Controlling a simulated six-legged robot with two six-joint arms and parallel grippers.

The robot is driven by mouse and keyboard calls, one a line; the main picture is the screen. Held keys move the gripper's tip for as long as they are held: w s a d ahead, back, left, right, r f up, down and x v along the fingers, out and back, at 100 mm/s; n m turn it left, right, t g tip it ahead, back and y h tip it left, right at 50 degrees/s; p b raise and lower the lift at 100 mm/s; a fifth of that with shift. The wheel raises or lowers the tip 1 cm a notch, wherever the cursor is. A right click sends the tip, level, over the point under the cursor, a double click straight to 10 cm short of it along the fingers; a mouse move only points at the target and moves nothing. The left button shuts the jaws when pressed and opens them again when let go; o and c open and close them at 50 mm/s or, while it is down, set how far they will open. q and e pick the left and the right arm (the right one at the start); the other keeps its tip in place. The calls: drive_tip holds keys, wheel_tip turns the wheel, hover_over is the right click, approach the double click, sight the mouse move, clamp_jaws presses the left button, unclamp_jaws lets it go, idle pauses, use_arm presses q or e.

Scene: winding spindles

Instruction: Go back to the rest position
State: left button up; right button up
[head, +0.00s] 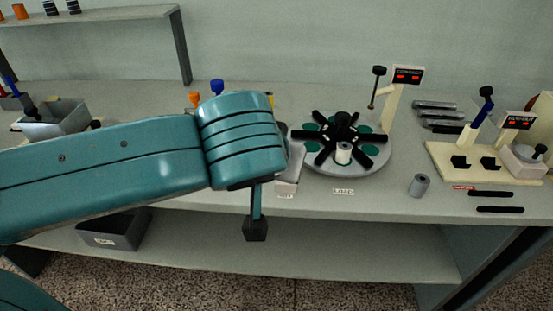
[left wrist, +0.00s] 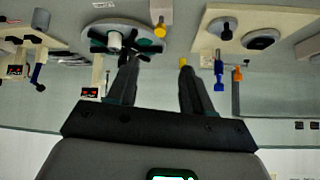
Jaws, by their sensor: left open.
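My left arm comes in from the left in the head view, held above the bench's front edge. Its teal forearm and wrist hide the gripper's jaws there. In the left wrist view, which is upside down, my left gripper (left wrist: 157,72) has its two dark fingers spread apart with nothing between them. The bench lies beyond the fingertips. My right gripper is in neither view.
A grey round turntable (head: 372,172) with black arms and green discs stands on the bench (head: 395,207). A cream fixture board (head: 450,172) and a grey cylinder (head: 419,186) are to its right. A grey bin (head: 62,125) is at left, a shelf (head: 100,18) behind.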

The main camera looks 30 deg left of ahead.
use_arm(q)
drive_tip(key=shift+s, duration=0.1)
drive_tip(key=w+d+f+m+g+h+p, duration=0.1)
drive_tip(key=d+f+m+g+h+p, duration=0.3)
drive_tip(key=f, duration=0.7)
drive_tip(key=w+d+f+g+h, duration=0.1)
drive_tip(key=d+f+g, duration=0.1)
drive_tip(key=d+f, duration=0.65)
drive_tip(key=s+f+n+g+h+p, duration=0.1)
drive_tip(key=s+f+p, duration=0.1)
drive_tip(key=s+f, duration=0.4)
drive_tip(key=s+a+f+n+h+p, duration=0.1)
drive_tip(key=s+f, duration=0.5)
drive_tip(key=f, duration=1)
drive_tip(key=shift+a+n+g+p, duration=0.3)
drive_tip(key=shift+n+g+p, duration=0.1)
drive_tip(key=shift+p, duration=0.2)
